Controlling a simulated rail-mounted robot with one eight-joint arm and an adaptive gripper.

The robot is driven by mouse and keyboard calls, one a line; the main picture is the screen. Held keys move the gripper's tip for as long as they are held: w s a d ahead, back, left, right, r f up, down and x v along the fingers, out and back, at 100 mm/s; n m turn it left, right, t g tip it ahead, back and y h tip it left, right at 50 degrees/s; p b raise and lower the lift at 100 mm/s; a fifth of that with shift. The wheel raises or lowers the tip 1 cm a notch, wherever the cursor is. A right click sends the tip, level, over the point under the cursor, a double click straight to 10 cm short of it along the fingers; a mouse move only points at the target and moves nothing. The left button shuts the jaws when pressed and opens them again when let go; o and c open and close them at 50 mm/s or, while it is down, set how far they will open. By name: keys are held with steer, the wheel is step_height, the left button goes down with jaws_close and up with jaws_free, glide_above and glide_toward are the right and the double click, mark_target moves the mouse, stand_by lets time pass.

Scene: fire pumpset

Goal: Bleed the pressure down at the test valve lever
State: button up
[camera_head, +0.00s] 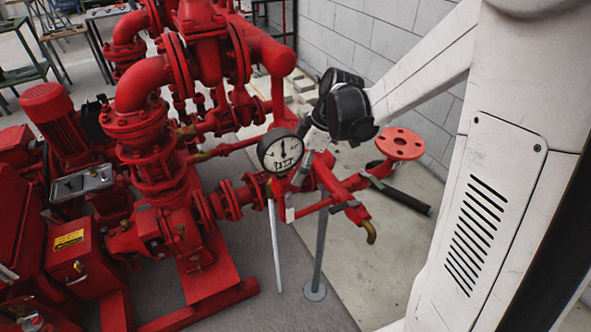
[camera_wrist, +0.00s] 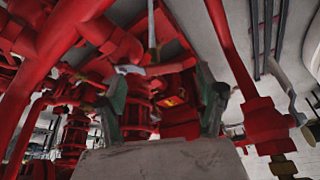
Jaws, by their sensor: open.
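In the head view a small lever (camera_head: 345,206) sits on a red branch pipe with a curved brass spout (camera_head: 371,232). A grey handle (camera_head: 290,206) hangs below the round pressure gauge (camera_head: 281,152). I cannot tell for sure which one is the test valve lever. My gripper (camera_head: 318,140) is just right of the gauge, partly hidden by my black wrist. In the wrist view my gripper (camera_wrist: 163,88) has its two fingers spread, with nothing held. A grey lever (camera_wrist: 143,70) shows between and beyond the fingertips; contact cannot be told. Another grey lever (camera_wrist: 281,85) is at the right.
Red pump pipework (camera_head: 165,190) fills the left. A red round flange (camera_head: 400,143) stands right of my wrist. A thin grey post (camera_head: 318,250) rises from the floor below the gauge. A block wall (camera_head: 370,35) is behind.

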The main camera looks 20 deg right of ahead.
steer(key=shift+w+a+f, duration=0.1)
steer(key=shift+a+f, duration=0.15)
steer(key=shift+f, duration=0.3)
steer(key=c, duration=1.7)
